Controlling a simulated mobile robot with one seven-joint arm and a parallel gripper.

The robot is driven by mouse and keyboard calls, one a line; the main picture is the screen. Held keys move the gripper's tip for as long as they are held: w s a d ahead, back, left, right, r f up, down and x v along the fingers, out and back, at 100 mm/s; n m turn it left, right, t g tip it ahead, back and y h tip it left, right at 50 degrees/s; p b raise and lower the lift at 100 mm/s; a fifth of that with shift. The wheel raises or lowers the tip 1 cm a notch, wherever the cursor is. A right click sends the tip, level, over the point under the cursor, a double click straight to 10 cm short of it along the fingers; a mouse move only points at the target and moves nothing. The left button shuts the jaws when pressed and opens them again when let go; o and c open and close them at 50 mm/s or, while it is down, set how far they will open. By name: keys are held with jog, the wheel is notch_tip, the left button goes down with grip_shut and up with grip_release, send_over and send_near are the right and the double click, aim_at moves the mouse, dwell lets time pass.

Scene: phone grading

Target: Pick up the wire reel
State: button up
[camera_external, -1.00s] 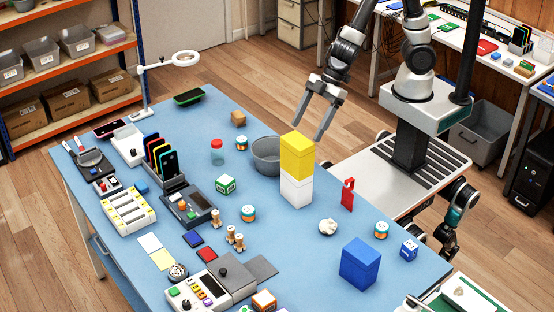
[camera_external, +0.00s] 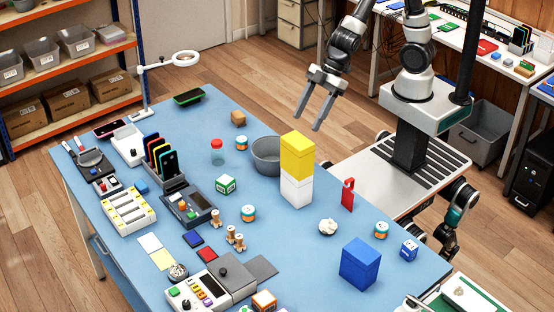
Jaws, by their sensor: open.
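My gripper (camera_external: 308,121) is open and empty, in the air behind the yellow block, with its fingers pointing down. No single item is clearly the wire reel at this size. Small round pieces with teal and orange bands stand on the blue table (camera_external: 290,255): one by the grey bowl (camera_external: 241,142), one mid-table (camera_external: 248,213), and one near the right edge (camera_external: 381,230). Small wooden spool-like pieces (camera_external: 230,234) stand near the table's middle. My gripper is apart from all of these.
A yellow block (camera_external: 297,155) stacked on a white block (camera_external: 296,190) stands tall near my gripper. A grey bowl (camera_external: 266,155), a red tag-like piece (camera_external: 347,195), a white crumpled ball (camera_external: 328,227) and a blue block (camera_external: 360,264) are nearby. Phones stand in a rack (camera_external: 165,178).

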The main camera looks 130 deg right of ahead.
jog(key=shift+r, duration=0.85)
jog(key=g+b, duration=0.7)
send_over(382, 225)
jog(key=shift+n, duration=0.3)
jog(key=f, duration=2.3)
jog(key=shift+w+f+b, duration=0.25)
jog(key=shift+b, duration=0.1)
jog(key=shift+s+a+f, duration=0.1)
jog(key=shift+s+f, duration=0.05)
jog(key=shift+f, duration=1.35)
jog(key=shift+s+a+f, duration=0.1)
jog(key=shift+f, duration=1.35)
jog(key=shift+c, duration=0.2)
jog(key=c, duration=1.1)
